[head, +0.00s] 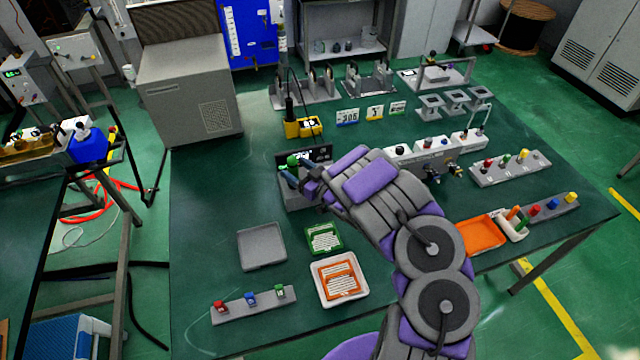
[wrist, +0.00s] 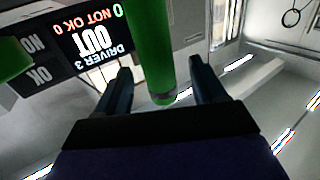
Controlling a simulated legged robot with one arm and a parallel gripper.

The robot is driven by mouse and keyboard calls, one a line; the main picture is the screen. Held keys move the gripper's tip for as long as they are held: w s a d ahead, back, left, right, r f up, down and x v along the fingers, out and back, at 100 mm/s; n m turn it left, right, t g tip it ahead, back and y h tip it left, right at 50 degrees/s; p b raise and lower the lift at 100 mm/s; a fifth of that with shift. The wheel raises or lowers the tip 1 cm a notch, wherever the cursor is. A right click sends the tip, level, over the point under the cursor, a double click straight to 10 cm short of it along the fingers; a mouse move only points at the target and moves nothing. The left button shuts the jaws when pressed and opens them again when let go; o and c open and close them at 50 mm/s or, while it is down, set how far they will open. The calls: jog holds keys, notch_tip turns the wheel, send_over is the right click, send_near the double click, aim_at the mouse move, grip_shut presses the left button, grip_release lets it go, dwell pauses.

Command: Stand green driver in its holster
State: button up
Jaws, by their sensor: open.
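The green driver (wrist: 152,45) shows in the wrist view as a long green cylinder between the two fingers of my open gripper (wrist: 160,66). Gaps show on both sides of it, and its metal-tipped end points toward the palm. In the head view, a green part (head: 293,160) shows just beyond my gripper (head: 299,178), beside a grey station (head: 290,192) with a dark display. The display (wrist: 92,38) appears upside down in the wrist view and reads "DRIVER 3 OUT". The holster's opening is hidden, and I cannot tell whether the driver sits in it.
Another green shape (wrist: 12,58) is at the wrist view's left edge. A yellow device (head: 303,127) stands behind the station. A grey tray (head: 262,246), green tray (head: 324,238) and white tray (head: 340,296) lie in front. An orange tray (head: 482,234) is at right.

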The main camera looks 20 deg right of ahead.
jog(key=p+v, duration=0.3)
jog(key=v, duration=1.3)
jog(key=w+d+r+g+h, duration=0.2)
jog(key=d+r+h, duration=0.1)
jog(key=d+h, duration=0.25)
jog(key=w+d+r+g+h, duration=0.2)
jog(key=d+r+h, duration=0.15)
jog(key=d, duration=0.25)
jog(key=s+d+r+m+g+h, duration=0.3)
jog(key=s+r+m+g+h, duration=0.15)
jog(key=s+r, duration=0.35)
jog(key=s+a+r+g+y, duration=0.1)
jog(key=s+a+r+g, duration=0.2)
jog(key=s+a, duration=0.4)
jog(key=s+a+r+m+g+y, duration=0.1)
jog(key=s+a+r+g+y, duration=0.1)
jog(key=s+a, duration=0.6)
jog(key=s+a+r+g+y, duration=0.1)
jog(key=s+a+r+g, duration=0.3)
jog(key=s, duration=1.4)
jog(key=a, duration=0.4)
jog(key=shift+a+r, duration=0.2)
jog(key=shift+r, duration=0.1)
jog(key=shift+m+y, duration=0.25)
